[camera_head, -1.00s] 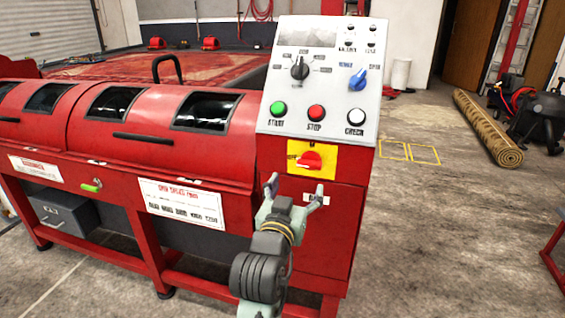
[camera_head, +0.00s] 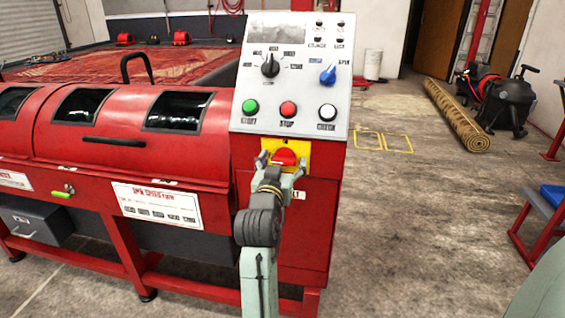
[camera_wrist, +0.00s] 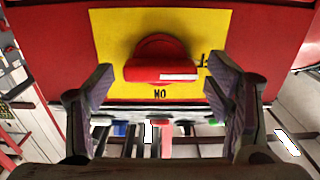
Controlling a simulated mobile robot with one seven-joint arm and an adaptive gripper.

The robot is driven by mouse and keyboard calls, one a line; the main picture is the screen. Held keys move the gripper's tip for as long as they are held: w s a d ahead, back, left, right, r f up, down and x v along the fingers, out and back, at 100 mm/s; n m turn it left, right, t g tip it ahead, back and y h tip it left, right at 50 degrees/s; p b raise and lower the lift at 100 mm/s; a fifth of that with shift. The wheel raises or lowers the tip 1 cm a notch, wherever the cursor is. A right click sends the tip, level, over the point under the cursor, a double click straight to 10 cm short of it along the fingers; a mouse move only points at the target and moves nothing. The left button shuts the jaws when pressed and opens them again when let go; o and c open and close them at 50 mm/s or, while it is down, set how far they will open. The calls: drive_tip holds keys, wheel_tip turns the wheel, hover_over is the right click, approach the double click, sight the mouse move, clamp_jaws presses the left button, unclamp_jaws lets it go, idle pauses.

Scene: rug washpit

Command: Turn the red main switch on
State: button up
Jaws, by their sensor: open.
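The red main switch (camera_head: 285,157) is a rotary knob on a yellow plate, on the red cabinet below the sloped control panel. In the wrist view, which is upside down, the switch (camera_wrist: 160,58) has its bar lying level, with a white mark toward the picture's right. The plate's "ON" lettering (camera_wrist: 160,94) shows on the button-panel side of the knob. My gripper (camera_head: 281,168) is open in front of the switch. In the wrist view its two fingers (camera_wrist: 161,80) stand on either side of the bar, with a gap on both sides; I see no contact.
The grey control panel (camera_head: 292,70) above carries green, red and white buttons and black and blue selector knobs. The long red machine (camera_head: 130,140) extends left. A rolled rug (camera_head: 457,115), a black vacuum (camera_head: 507,104) and a blue-topped stool (camera_head: 551,196) are at right. Floor between is clear.

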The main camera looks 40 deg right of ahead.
drive_tip(key=c, duration=1.2)
drive_tip(key=shift+o, duration=0.2)
drive_tip(key=shift+m, duration=0.3)
drive_tip(key=m, duration=0.3)
drive_tip(key=shift+m, duration=0.4)
drive_tip(key=m+b, duration=0.1)
drive_tip(key=m, duration=0.3)
drive_tip(key=shift+f+m+b, duration=0.15)
drive_tip(key=shift+m+b, duration=0.15)
drive_tip(key=shift+b, duration=0.05)
drive_tip(key=m+b, duration=0.1)
drive_tip(key=m, duration=0.3)
drive_tip(key=shift+s+f+b, duration=0.1)
drive_tip(key=shift+b, duration=0.3)
drive_tip(key=m+b, duration=0.1)
drive_tip(key=m, duration=0.3)
drive_tip(key=shift+d+m+b, duration=0.1)
drive_tip(key=shift+m+b, duration=0.2)
drive_tip(key=shift+b, duration=0.1)
